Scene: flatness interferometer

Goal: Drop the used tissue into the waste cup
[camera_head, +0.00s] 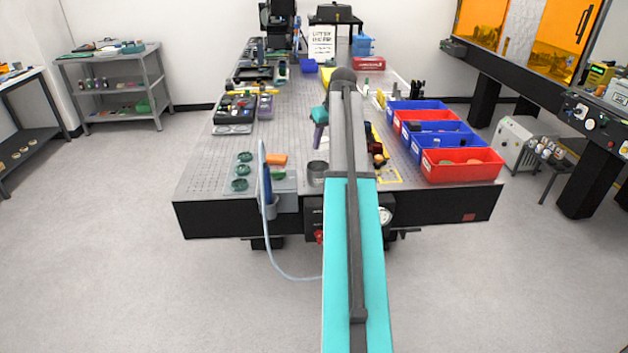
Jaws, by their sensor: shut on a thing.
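My gripper (317,146) is above the optical table, left of my forearm and behind a grey cup. It is small and partly hidden, with a purple part hanging below a teal wrist. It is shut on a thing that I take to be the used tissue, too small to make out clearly. I cannot pick out a tissue elsewhere. The grey round cup (317,177), which looks like the waste cup, stands upright near the table's front edge. My gripper appears apart from it. The cup's inside is too dark to read.
Red and blue bins (463,164) line the right side. My arm hides the table's middle. The table's front left (205,180) is bare.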

